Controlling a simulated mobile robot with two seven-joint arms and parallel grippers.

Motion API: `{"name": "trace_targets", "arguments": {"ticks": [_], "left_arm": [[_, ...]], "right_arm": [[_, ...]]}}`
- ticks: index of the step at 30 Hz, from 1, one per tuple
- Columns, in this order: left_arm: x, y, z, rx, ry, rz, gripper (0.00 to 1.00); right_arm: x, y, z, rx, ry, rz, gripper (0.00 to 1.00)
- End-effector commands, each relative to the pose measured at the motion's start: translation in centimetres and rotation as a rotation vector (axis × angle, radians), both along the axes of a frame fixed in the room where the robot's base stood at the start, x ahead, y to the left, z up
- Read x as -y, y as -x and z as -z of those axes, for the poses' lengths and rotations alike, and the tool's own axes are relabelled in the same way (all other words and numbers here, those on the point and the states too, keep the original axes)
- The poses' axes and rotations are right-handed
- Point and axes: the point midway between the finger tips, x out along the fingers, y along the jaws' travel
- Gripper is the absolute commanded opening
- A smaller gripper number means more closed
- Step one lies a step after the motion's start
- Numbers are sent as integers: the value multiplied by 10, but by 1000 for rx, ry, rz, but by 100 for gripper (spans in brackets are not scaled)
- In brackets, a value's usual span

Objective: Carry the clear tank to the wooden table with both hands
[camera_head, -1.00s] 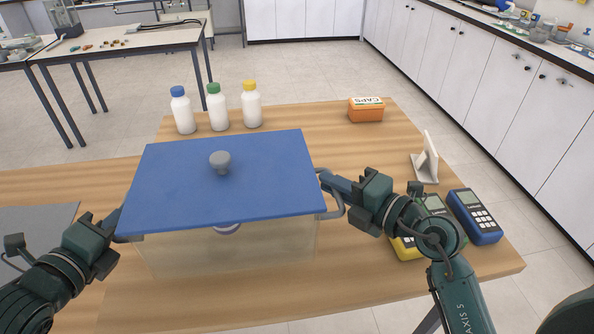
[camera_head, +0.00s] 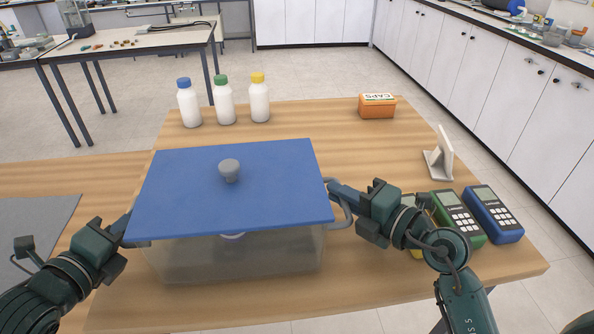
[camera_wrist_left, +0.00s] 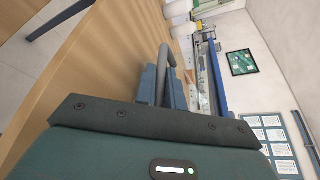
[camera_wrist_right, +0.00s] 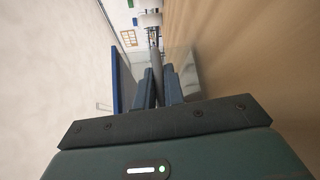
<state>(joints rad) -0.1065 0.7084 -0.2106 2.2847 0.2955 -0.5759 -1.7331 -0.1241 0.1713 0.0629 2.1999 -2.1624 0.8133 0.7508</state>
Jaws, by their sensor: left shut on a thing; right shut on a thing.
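The clear tank (camera_head: 240,258) with a flat blue lid (camera_head: 190,190) and a grey knob (camera_head: 229,171) is over the wooden table (camera_head: 420,285) in the head view. I cannot tell whether its bottom touches the tabletop. A pale round thing shows faintly inside it under the lid's front edge. My right gripper (camera_head: 340,193) is shut on the grey handle at the tank's right side; the handle also shows in the right wrist view (camera_wrist_right: 157,75). My left gripper (camera_head: 125,232) is at the tank's left side, shut on the other handle (camera_wrist_left: 167,62), seen in the left wrist view.
Bottles with blue (camera_head: 188,103), green (camera_head: 224,101) and yellow caps (camera_head: 259,98) stand behind the tank. An orange caps box (camera_head: 377,107), a white stand (camera_head: 440,158) and handheld meters (camera_head: 493,213) are on the right. A grey mat (camera_head: 35,235) lies at left.

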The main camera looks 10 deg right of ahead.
Motion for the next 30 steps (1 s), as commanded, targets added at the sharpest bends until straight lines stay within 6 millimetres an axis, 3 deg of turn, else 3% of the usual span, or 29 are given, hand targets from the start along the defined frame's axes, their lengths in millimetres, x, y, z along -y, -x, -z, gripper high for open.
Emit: {"name": "trace_targets", "arguments": {"ticks": [1, 2, 10, 15, 27, 30], "left_arm": [[0, 0, 5, 5, 0, -1, 0], [0, 0, 6, 0, -1, -1, 12], [0, 0, 3, 0, 0, 0, 32], [0, 0, 3, 0, 0, 0, 34], [0, 0, 3, 0, 0, 0, 67], [0, 0, 3, 0, 0, 0, 69]], "right_arm": [[0, 0, 5, 4, -1, 2, 0], [0, 0, 6, 1, 1, 2, 11], [0, 0, 3, 0, 0, 1, 32], [0, 0, 3, 0, 0, 0, 32], [0, 0, 3, 0, 0, 0, 32], [0, 0, 3, 0, 0, 0, 32]]}}
